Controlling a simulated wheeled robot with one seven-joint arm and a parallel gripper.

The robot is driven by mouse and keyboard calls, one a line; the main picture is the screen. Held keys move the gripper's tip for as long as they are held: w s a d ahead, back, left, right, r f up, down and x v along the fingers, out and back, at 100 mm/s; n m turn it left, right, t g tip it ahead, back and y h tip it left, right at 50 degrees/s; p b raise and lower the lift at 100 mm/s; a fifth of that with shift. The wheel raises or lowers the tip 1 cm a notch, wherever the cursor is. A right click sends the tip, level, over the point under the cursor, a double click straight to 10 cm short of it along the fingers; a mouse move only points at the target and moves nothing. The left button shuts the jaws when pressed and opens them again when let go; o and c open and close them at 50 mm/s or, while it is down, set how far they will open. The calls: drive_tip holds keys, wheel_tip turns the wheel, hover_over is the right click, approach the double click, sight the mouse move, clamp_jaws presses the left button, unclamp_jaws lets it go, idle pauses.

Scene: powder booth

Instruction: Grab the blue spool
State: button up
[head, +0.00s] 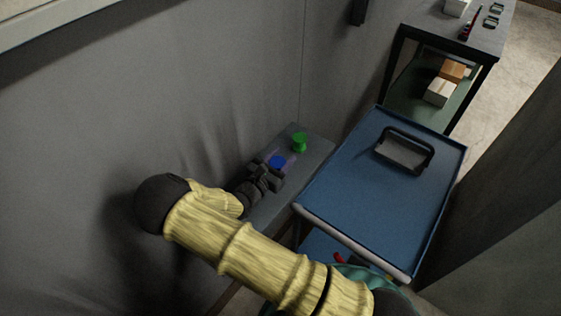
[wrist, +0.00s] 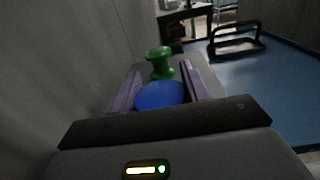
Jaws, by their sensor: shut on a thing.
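The blue spool (head: 278,162) is at my gripper, above or on a narrow grey bench (head: 318,150) along the wall. In the wrist view the blue spool (wrist: 160,95) sits between the two purple-grey fingers, and its round top faces the camera. My gripper (wrist: 160,88) is shut on the blue spool. It also shows in the head view (head: 275,164), reaching in from the lower left. The spool's lower part is hidden, so I cannot tell whether it touches the bench.
A green spool (head: 299,142) stands upright on the bench just beyond the blue one. A blue cart (head: 370,190) with a dark-handled item (head: 404,150) stands right of the bench. A dark shelf table (head: 465,38) with boxes is farther back. The grey wall runs close on the left.

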sight(281, 158)
wheel_tip(281, 158, up, 9)
drive_tip(key=shift+r+b, duration=0.2)
drive_tip(key=shift+b, duration=0.55)
